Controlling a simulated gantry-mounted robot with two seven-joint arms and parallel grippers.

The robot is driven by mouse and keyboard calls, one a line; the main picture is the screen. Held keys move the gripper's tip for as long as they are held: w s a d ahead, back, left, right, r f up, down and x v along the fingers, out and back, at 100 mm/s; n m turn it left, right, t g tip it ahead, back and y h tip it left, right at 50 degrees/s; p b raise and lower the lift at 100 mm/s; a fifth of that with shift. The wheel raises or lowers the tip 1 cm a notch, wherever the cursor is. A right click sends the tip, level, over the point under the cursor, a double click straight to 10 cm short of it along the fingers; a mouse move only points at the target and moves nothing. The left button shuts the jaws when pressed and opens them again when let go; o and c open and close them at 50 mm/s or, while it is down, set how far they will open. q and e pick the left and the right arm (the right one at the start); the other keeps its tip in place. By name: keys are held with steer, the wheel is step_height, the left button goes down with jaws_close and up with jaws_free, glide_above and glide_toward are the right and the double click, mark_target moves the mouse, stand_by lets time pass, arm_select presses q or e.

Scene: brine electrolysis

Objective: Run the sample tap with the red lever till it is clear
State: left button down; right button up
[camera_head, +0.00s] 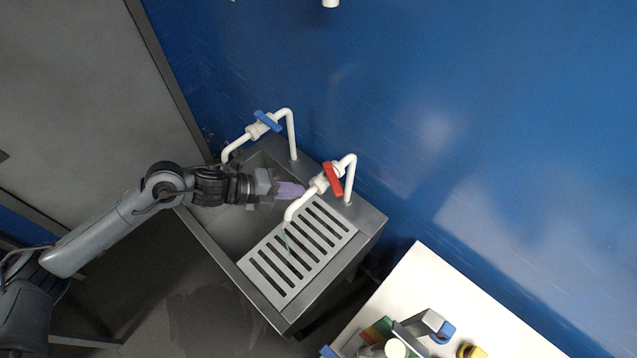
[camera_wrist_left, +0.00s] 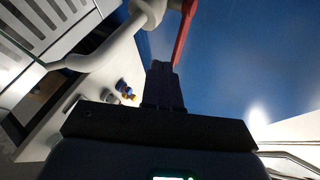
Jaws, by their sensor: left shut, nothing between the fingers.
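The sample tap with the red lever (camera_head: 333,179) is a white bent pipe (camera_head: 296,208) standing at the right back of a grey sink. A thin greenish stream (camera_head: 287,241) runs from its spout down to the slotted drain plate. My left gripper (camera_head: 303,191) is shut and empty, just left of this tap's valve body. In the left wrist view, the closed fingers (camera_wrist_left: 161,72) are close to the red lever (camera_wrist_left: 185,30) and white pipe (camera_wrist_left: 110,48); I cannot tell whether they touch the lever. My right gripper is not in view.
A second white tap with a blue lever (camera_head: 267,121) stands at the sink's back left. The slotted drain plate (camera_head: 277,297) covers the sink's right part. A white table (camera_head: 490,328) with several small items is at the lower right. A blue wall is behind.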

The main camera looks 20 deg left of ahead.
mark_target(333, 179)
arm_select(q)
steer(key=w+d+f+p, duration=0.1)
steer(key=w+d+p, duration=0.1)
steer(key=w+d, duration=0.2)
steer(key=shift+d+f, duration=0.25)
steer(key=shift+d, duration=0.25)
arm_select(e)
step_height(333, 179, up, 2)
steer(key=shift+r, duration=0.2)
arm_select(q)
steer(key=shift+d, duration=0.1)
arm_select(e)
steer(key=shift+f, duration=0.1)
